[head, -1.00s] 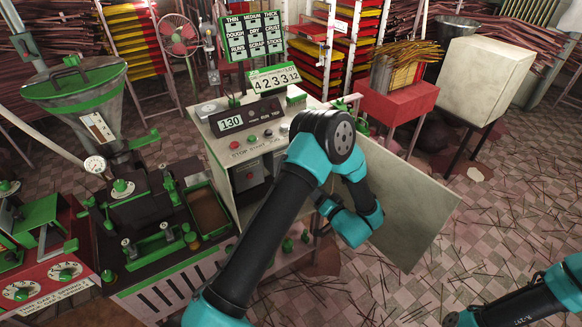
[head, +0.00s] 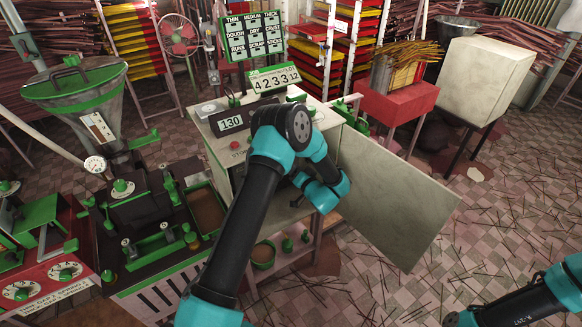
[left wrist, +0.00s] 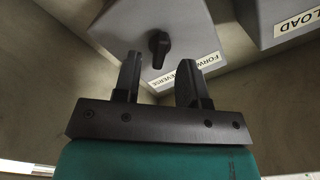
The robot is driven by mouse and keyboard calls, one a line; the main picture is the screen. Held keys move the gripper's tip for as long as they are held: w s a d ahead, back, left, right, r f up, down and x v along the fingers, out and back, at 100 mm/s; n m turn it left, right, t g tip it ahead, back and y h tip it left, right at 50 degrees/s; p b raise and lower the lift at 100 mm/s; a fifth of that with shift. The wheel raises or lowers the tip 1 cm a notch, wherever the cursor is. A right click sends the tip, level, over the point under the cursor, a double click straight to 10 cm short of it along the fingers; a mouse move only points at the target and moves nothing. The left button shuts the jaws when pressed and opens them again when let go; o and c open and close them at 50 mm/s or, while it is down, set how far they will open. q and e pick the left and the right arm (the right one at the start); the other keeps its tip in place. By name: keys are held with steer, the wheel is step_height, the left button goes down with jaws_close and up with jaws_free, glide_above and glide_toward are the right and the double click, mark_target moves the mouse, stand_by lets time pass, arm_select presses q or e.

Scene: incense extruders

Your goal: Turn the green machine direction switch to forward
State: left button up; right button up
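In the left wrist view a black direction switch (left wrist: 158,44) sits on a grey box (left wrist: 165,20), its knob roughly upright in the picture. A white label (left wrist: 184,73) by the box edge reads FORWARD and REVERSE, partly hidden by a finger. My left gripper (left wrist: 159,62) is open, with a finger to each side of the knob in the picture; contact cannot be told. In the head view my left arm reaches into the pale cabinet (head: 213,125), and the arm and cabinet hide the switch and fingers. My right arm shows at the lower right, its gripper out of frame.
A second grey box (left wrist: 265,15) with a LOAD label (left wrist: 296,22) stands close to the right in the wrist view. The cabinet's open door (head: 390,195) is right of my left arm. A green-and-black machine (head: 140,215) stands at left.

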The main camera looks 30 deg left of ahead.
arm_select(q)
steer(key=shift+x, duration=1.25)
steer(key=shift+c, duration=0.4)
jaws_close()
